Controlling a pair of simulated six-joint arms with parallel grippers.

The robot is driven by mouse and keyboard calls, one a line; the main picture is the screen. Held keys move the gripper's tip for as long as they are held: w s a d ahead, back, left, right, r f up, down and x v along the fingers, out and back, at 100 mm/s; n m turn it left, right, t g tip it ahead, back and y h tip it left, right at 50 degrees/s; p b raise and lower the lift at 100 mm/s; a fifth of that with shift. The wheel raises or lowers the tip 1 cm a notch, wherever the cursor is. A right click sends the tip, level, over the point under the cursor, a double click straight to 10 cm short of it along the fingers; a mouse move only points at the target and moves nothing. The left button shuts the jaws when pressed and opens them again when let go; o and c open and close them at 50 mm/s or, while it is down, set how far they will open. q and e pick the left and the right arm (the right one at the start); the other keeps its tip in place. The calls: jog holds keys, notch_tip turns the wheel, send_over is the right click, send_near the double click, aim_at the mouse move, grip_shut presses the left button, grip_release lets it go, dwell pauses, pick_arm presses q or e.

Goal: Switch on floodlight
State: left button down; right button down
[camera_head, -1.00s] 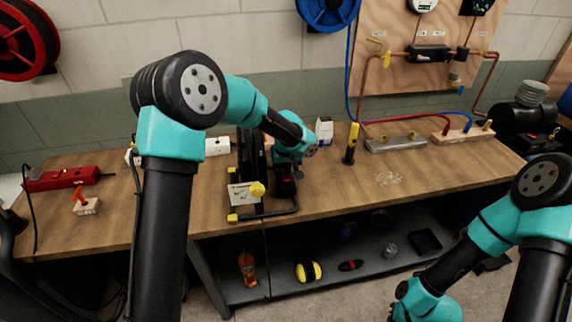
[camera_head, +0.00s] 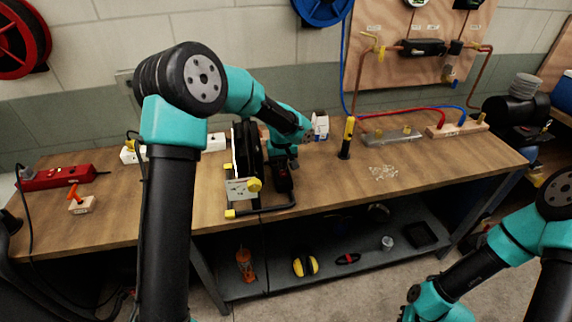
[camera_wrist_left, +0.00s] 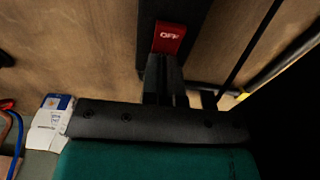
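The floodlight (camera_head: 247,150) stands on the workbench in a black tubular frame, with a yellow knob (camera_head: 255,184) on its near side. In the left wrist view a red switch (camera_wrist_left: 168,39) marked OFF sits on a dark housing. My left gripper (camera_head: 284,180) is low beside the floodlight's right side. In the left wrist view its dark fingers (camera_wrist_left: 164,72) lie close together, just below the red switch. No object shows between them. Whether they touch the switch is unclear. My right arm is at the lower right, and its gripper is out of frame.
A yellow-and-black tool (camera_head: 347,138) stands upright to the right, near a small white-and-blue box (camera_head: 320,126). A red power strip (camera_head: 58,177) and a wooden block (camera_head: 81,204) are at left. Small pale bits (camera_head: 382,172) lie on the bench. The front middle is clear.

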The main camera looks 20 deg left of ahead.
aim_at(283, 172)
pick_arm(q)
jog(key=shift+s+f, duration=0.35)
jog(key=shift+f, duration=0.3)
jog(key=shift+s+d+r, duration=0.2)
jog(key=shift+s+d, duration=0.15)
jog(key=shift+s, duration=0.2)
notch_tip(283, 172, up, 15)
jog(key=shift+w, duration=0.15)
dwell(0.4)
